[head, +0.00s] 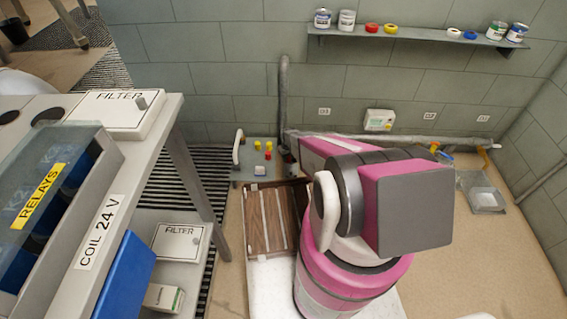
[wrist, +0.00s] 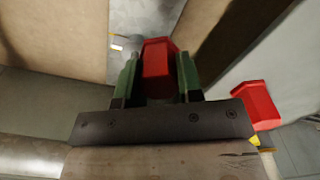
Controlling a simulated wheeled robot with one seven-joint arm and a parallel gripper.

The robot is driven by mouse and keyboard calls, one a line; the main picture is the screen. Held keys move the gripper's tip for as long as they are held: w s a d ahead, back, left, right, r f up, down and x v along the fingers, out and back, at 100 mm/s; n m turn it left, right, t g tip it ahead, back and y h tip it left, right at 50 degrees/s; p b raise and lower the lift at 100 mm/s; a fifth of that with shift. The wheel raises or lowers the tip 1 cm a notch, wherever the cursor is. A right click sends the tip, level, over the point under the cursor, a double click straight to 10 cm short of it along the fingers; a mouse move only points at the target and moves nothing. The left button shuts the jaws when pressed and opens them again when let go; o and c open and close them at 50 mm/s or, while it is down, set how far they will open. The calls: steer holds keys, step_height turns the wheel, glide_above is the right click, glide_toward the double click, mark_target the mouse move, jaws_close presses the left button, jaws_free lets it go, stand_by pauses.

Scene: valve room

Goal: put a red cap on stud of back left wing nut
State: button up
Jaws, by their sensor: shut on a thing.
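In the wrist view, my gripper (wrist: 158,62) has green fingers shut on a red cap (wrist: 158,70). A second red piece (wrist: 258,105) stands to the right, apart from the fingers, with a bit of yellow below it. In the head view, small red and yellow pieces (head: 268,147) sit on a grey surface at the back, left of my arm. My gripper is hidden behind my arm in the head view. I cannot make out the back left wing nut or its stud in either view.
A bench with a FILTER box (head: 118,109) and a RELAYS case (head: 50,190) stands at the left. A wall shelf (head: 420,42) holds cans and coloured rolls. A brown slatted tray (head: 264,222) lies left of my arm.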

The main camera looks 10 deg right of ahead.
steer(key=shift+w+d, duration=0.7)
steer(key=shift+w, duration=0.2)
steer(key=shift+w+d, duration=0.2)
steer(key=shift+w, duration=0.05)
steer(key=shift+w+d+f, duration=0.1)
steer(key=shift+w+d, duration=0.45)
steer(key=shift+w, duration=0.05)
stand_by(0.5)
steer(key=shift+f, duration=1.15)
stand_by(1.9)
steer(key=o, duration=1.5)
steer(key=shift+r, duration=0.1)
steer(key=shift+r, duration=3.7)
